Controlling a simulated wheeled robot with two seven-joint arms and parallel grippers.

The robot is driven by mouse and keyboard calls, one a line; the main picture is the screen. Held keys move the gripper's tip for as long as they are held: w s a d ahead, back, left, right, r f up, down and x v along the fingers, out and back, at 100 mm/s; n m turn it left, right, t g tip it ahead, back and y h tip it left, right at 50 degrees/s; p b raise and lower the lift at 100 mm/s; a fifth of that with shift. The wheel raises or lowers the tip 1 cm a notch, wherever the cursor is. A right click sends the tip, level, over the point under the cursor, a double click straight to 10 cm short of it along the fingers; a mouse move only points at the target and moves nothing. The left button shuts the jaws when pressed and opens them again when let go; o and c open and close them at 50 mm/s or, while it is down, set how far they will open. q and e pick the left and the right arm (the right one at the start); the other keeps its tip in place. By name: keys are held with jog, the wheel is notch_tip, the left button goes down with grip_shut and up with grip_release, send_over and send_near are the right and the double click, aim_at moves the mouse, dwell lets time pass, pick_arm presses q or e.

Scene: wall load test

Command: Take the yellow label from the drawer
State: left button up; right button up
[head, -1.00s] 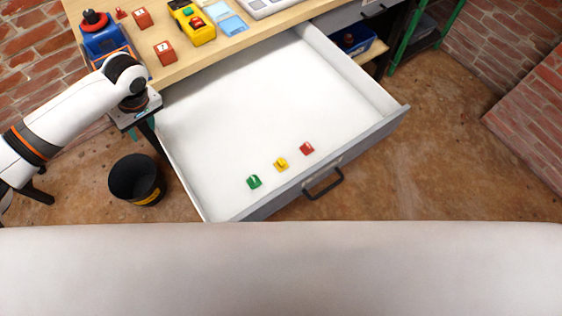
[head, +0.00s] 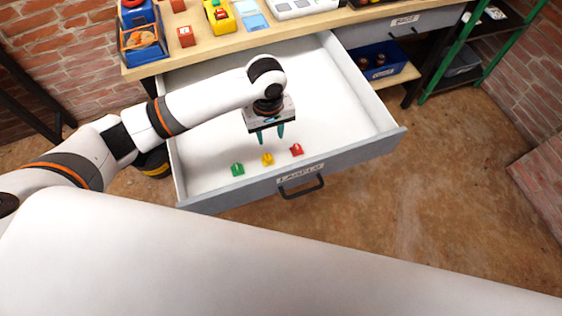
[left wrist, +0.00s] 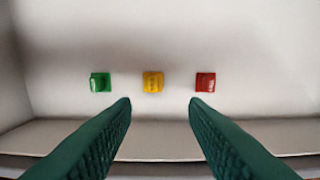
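The yellow label (head: 267,159) lies on the floor of the open white drawer (head: 210,130), near its front panel. A green label (head: 237,169) lies to its left and a red label (head: 296,150) to its right. My left gripper (head: 271,140) is over the drawer, above and behind the yellow label, pointing down, open and empty. In the left wrist view the yellow label (left wrist: 153,82) shows beyond the gap between the two green fingers (left wrist: 160,105), apart from them, between the green label (left wrist: 100,82) and the red label (left wrist: 205,82). My right gripper is not in view.
The drawer's front panel has a dark handle (head: 301,187). The wooden bench top (head: 290,33) above holds a blue bin (head: 143,40), red blocks and a yellow device (head: 220,17). A blue crate (head: 378,60) stands on a shelf at the right. The drawer floor is otherwise clear.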

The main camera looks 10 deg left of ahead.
pick_arm(q)
send_over(267, 156)
jog(key=f, duration=0.4)
jog(key=shift+w+d+f, duration=0.1)
jog(key=shift+w+f, duration=0.2)
jog(key=shift+f, duration=0.3)
jog(key=shift+d+f, duration=0.1)
jog(key=shift+f, duration=0.1)
jog(key=f, duration=0.5)
jog(key=shift+s+b, duration=0.3)
jog(key=shift+s, duration=0.05)
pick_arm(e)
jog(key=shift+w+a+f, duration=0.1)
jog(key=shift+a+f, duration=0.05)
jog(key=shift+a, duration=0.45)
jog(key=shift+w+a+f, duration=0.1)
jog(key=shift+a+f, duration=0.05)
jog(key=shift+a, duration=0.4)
pick_arm(q)
jog(key=shift+c, duration=0.6)
grip_shut()
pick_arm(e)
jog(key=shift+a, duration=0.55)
